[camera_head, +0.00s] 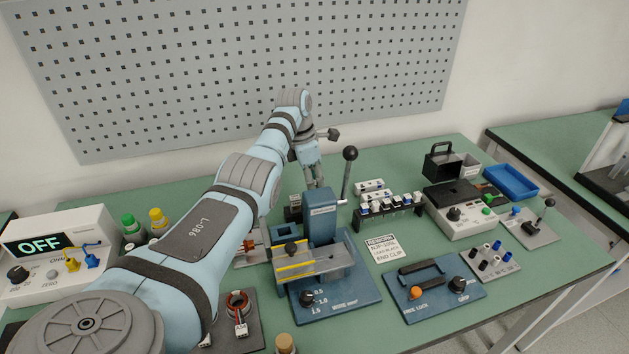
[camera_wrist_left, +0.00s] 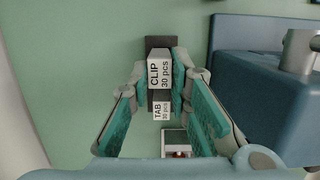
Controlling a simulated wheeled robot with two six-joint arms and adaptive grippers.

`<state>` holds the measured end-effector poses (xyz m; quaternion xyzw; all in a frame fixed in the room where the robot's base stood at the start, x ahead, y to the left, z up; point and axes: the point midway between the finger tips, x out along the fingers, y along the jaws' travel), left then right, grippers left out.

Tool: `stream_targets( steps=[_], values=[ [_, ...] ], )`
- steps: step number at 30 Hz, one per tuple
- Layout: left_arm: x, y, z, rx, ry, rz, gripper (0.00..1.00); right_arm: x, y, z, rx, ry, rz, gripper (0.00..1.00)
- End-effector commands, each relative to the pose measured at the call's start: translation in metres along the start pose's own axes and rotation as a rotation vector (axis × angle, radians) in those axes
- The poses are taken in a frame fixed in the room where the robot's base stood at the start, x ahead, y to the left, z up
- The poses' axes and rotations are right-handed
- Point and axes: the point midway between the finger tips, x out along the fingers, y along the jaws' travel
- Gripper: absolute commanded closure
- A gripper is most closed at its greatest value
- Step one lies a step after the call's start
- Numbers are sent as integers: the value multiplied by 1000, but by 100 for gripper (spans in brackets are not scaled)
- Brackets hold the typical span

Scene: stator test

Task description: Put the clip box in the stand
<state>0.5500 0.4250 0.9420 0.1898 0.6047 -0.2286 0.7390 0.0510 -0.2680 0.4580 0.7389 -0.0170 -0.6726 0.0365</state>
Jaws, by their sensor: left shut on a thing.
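My left gripper (camera_wrist_left: 160,76) is shut on the clip box (camera_wrist_left: 160,70), a small white box marked "CLIP 30 pcs", in the left wrist view. A dark holder (camera_wrist_left: 159,42), possibly the stand, shows just beyond the box. I cannot tell whether the box sits in it or above it. A white box marked "TAB 30 pcs" (camera_wrist_left: 161,111) lies on the near side, lower in the view. In the head view my left gripper (camera_head: 316,182) points down behind the blue press (camera_head: 320,222), and the clip box cannot be made out there. My right gripper is not in view.
The blue press with its black-knobbed lever stands close to the right of my left gripper. A rack of small parts (camera_head: 390,205), a wire lock plate (camera_head: 440,288) and a blue tray (camera_head: 511,182) are further right. An ohmmeter (camera_head: 58,250) is at left. Green bench shows behind the press.

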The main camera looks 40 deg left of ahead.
Motion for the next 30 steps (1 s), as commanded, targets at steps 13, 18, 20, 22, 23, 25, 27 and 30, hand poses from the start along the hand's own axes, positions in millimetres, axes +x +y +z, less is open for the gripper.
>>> stream_targets(
  steps=[13,18,20,22,23,25,27,30],
  values=[
    [1,-1,2,2,-2,1,100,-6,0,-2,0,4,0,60],
    [4,-1,2,2,-1,1,100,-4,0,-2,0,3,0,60],
    [5,0,1,2,-1,0,100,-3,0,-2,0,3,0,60],
    [6,0,1,2,-2,1,100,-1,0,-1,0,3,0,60],
    [7,0,1,2,-2,1,100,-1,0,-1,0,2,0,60],
    [7,0,1,3,-2,2,100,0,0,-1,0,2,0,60],
    [7,1,1,3,-2,2,100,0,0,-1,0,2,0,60],
    [7,0,1,3,-2,2,100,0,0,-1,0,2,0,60]
  ],
)
